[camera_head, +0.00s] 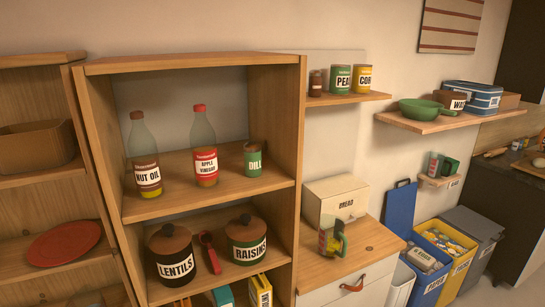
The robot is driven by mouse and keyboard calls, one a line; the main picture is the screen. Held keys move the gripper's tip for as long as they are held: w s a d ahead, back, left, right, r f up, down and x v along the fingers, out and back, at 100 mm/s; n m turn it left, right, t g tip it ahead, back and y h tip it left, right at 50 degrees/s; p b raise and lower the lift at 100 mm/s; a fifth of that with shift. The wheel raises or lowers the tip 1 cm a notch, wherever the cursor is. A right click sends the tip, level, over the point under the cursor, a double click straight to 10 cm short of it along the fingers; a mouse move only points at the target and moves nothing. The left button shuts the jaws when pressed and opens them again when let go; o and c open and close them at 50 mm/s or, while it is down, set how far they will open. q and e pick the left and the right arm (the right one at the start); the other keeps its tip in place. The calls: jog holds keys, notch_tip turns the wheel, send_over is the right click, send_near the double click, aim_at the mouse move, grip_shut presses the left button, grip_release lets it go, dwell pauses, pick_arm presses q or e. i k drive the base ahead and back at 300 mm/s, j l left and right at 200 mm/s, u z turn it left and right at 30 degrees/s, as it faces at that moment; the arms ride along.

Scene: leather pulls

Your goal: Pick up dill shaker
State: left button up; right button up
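The dill shaker (252,161) is a small green container with a brown top and a white DILL label. It stands upright on the upper shelf (225,189) of the wooden shelf unit, near the right side wall. Neither of my grippers shows in the head view.
A vinegar bottle (205,150) with a red cap stands left of the shaker, and a nut oil bottle (144,160) further left. The unit's right side wall (276,125) is close beside the shaker. Below stand a lentils jar (172,260) and a raisins jar (246,242).

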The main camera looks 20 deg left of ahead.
aim_at(252, 149)
jog(key=i+l+u, duration=0.15)
jog(key=u, duration=0.3)
jog(key=i+l+u, duration=0.15)
jog(key=u, duration=0.25)
jog(key=i+l+u, duration=0.1)
jog(key=l+u, duration=0.15)
jog(key=u, duration=0.2)
